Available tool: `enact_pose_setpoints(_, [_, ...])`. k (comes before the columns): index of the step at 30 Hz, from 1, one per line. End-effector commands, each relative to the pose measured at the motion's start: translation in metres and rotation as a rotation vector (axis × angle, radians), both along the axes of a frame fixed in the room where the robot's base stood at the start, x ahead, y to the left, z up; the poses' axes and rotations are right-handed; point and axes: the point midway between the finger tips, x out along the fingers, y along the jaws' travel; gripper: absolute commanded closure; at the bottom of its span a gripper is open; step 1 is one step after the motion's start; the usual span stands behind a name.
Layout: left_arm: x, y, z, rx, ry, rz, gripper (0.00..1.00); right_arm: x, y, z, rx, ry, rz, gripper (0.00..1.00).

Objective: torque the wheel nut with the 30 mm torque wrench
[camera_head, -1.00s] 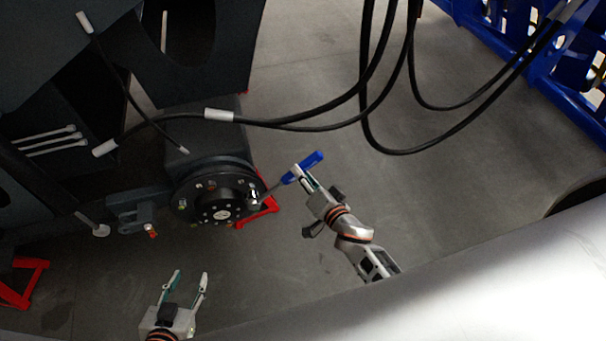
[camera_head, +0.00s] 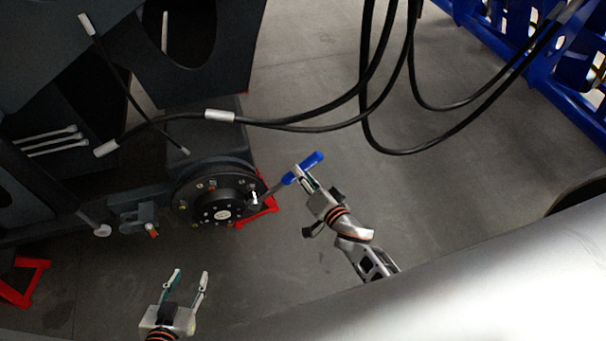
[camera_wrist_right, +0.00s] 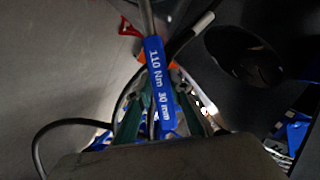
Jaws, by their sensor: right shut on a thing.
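The torque wrench (camera_head: 303,167) has a blue handle, marked "110 Nm 30 mm" in the right wrist view (camera_wrist_right: 160,88). My right gripper (camera_head: 301,172) is shut on the handle. The wrench's shaft runs down-left to the right side of the dark round wheel hub (camera_head: 221,196), and its head is at the hub's rim. Several studs or nuts ring the hub face; the head hides the wheel nut there, so I cannot tell whether it is seated. My left gripper (camera_head: 187,275) is open and empty below the hub, apart from it.
Black hoses (camera_head: 290,125) hang above the wrench. Red stands (camera_head: 262,211) are behind the hub and at the far left (camera_head: 25,282). Several wrenches (camera_head: 50,141) lie on the chassis at left. A blue frame (camera_head: 540,60) is at top right. The floor right of my right gripper is clear.

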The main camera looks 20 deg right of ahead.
Motion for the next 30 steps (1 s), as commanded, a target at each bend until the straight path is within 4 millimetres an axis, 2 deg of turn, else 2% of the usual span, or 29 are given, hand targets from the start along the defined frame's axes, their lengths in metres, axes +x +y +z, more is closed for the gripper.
enact_pose_setpoints(30, [0.000, 0.000, 0.004, 0.000, 0.000, 0.000, 0.60, 0.020, 0.001, 0.003, 0.003, -0.005, 0.000, 1.00])
